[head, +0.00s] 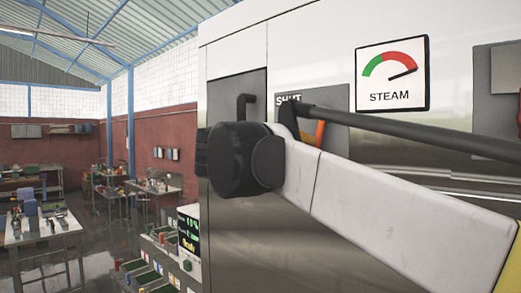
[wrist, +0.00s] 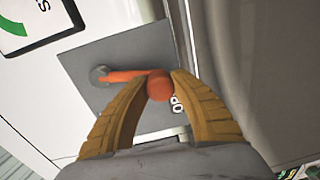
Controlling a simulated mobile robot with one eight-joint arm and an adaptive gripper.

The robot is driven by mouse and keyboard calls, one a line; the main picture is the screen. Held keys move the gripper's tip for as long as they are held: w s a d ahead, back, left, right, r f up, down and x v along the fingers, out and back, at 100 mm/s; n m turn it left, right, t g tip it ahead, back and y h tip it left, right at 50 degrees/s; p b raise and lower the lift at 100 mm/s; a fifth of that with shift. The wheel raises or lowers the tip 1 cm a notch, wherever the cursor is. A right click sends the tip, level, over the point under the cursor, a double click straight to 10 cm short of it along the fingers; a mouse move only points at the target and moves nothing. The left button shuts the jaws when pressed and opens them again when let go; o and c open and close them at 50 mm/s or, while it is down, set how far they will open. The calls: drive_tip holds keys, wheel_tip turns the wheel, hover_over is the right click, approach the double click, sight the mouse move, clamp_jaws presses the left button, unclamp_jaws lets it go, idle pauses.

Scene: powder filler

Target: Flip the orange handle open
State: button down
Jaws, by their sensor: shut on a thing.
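The orange handle (wrist: 125,76) is a bar running from a round grey pivot to a round orange knob, on a grey plate (wrist: 88,55) in the wrist view. My gripper (wrist: 161,80) has its two ribbed yellow-brown fingers closed on either side of the knob. The letters "OP" show on the plate close to the knob; the rest of that word is hidden. In the head view the plate (head: 338,97) carries the word "SHUT" at its upper left.
The plate is on the front of a large metal cabinet (head: 235,45). A STEAM gauge (head: 392,75) is to its right, and a dark door with a black handle (head: 246,105) to its left. A screen (head: 189,235) and several bins stand low left; workbenches lie beyond.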

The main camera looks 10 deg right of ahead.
drive_tip(key=shift+s+d+f+n, duration=0.1)
drive_tip(key=shift+s+d+n, duration=0.7)
drive_tip(key=shift+n, duration=0.5)
drive_tip(key=shift+a, duration=0.1)
drive_tip(key=c, duration=1.1)
unclamp_jaws()
drive_tip(key=shift+s, duration=0.1)
drive_tip(key=shift+c, duration=0.2)
drive_tip(key=shift+o, duration=0.6)
drive_tip(key=v, duration=1.2)
